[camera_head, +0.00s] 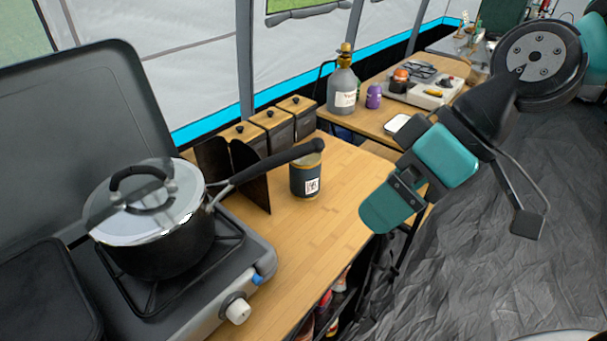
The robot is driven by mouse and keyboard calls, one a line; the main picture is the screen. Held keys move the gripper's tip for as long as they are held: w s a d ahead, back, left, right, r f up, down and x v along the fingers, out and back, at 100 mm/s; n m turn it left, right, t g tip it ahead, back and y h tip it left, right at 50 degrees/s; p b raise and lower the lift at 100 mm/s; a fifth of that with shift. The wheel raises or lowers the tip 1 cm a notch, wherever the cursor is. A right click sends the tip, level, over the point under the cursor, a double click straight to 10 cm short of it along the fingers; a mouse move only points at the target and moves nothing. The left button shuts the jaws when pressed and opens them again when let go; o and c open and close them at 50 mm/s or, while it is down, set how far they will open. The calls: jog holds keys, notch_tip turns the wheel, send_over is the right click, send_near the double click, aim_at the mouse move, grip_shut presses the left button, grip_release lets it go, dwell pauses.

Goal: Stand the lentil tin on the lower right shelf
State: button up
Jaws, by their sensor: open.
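A dark cylindrical tin (306,180) with a pale lid and a white printed label stands upright on the wooden counter, under the end of the pot handle. I cannot read its label, so I cannot tell whether it is the lentil tin. My gripper (385,207), teal and black, is open over the counter's right edge. It is right of the tin and apart from it, with nothing seen in it. The lower right shelf cannot be made out; below the counter edge only a dark rack with colourful items (332,312) shows in part.
A lidded pot (158,230) sits on a camping stove (200,290) at left, its long handle reaching over the counter (290,240). Several wood-lidded canisters (272,128) stand behind. A bottle (343,90) and purple jar (374,95) occupy the far table. The right floor is largely clear.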

jog(key=w+f+n+t+y+b, duration=0.2)
jog(key=w+f+y+b, duration=0.15)
jog(key=w+f, duration=0.4)
jog(key=t+y+b, duration=0.2)
jog(key=t+b, duration=0.2)
jog(key=t, duration=0.2)
send_near(320, 162)
jog(key=p+x, duration=0.1)
jog(key=x, duration=0.2)
jog(key=p+x, duration=0.2)
jog(key=x, duration=0.2)
jog(key=shift+s+a+r, duration=0.2)
jog(key=shift+a, duration=0.1)
jog(key=shift+d+f+p+x, duration=0.15)
jog(key=shift+p+x, duration=0.45)
jog(key=shift+x, duration=0.85)
jog(key=shift+d+f+p+x, duration=0.15)
jog(key=shift+p+x, duration=0.4)
jog(key=shift+x, duration=0.95)
jog(key=shift+w, duration=0.15)
jog(key=c, duration=1)
jog(key=shift+c, duration=1.2)
jog(key=shift+r, duration=0.1)
